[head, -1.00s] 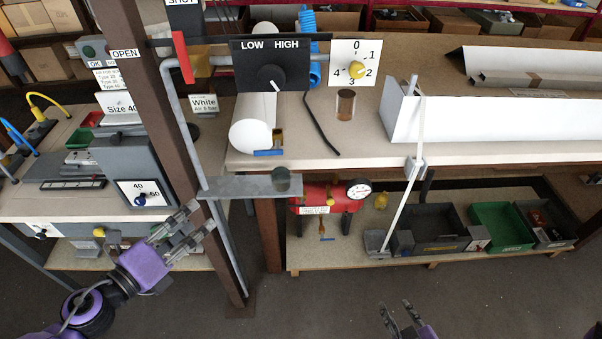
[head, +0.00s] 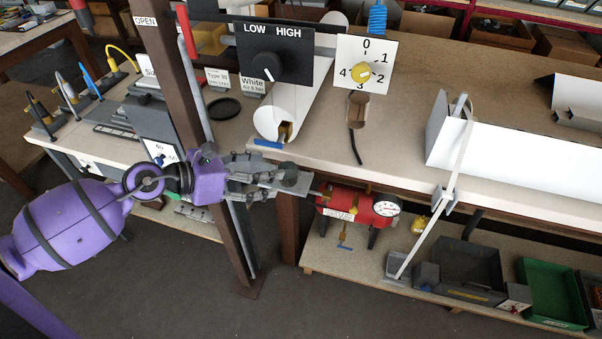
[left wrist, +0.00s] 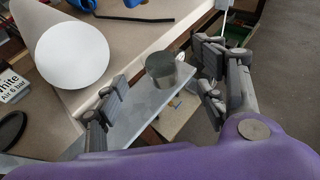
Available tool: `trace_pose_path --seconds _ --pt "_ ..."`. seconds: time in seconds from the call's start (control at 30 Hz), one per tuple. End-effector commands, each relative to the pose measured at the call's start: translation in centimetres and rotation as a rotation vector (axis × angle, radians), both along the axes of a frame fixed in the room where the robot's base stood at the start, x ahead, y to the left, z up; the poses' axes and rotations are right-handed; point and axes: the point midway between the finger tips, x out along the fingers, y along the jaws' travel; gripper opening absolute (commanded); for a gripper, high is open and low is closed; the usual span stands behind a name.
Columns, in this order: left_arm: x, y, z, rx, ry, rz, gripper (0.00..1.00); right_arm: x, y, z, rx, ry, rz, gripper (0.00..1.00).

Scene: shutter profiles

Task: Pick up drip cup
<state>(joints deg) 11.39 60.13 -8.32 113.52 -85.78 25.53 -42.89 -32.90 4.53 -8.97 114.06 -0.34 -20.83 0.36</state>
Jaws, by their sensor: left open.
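The drip cup is a small dark grey cylinder (left wrist: 163,69) standing upright on a narrow grey metal shelf plate (left wrist: 142,108). In the head view the cup (head: 286,173) is at the tips of my left gripper (head: 272,181), which partly hides it and the plate. In the left wrist view the left gripper (left wrist: 160,84) is open, with one finger on the left of the cup and the other on its right. There is a visible gap to the left finger; contact on the right is not apparent. My right gripper is out of view.
A brown post (head: 196,120) rises beside the left arm. A white roll (head: 275,121) lies on the bench above the plate. A red tank with a gauge (head: 358,205) and several bins (head: 470,268) are on the lower shelf.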

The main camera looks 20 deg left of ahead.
Motion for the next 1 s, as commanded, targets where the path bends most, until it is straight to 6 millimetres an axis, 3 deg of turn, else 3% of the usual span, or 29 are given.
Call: trace_pose_path --seconds 0.6,0.87,1.0 --pt "4.8 -4.8 -2.8 0.002 -0.003 -0.002 0.65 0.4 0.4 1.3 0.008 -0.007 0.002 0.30" --pt "5.0 -5.0 -3.2 0.005 -0.001 -0.003 0.65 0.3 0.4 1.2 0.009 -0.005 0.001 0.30" --pt "5.0 -5.0 -3.2 0.004 -0.001 -0.002 0.51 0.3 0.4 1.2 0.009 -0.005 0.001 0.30"
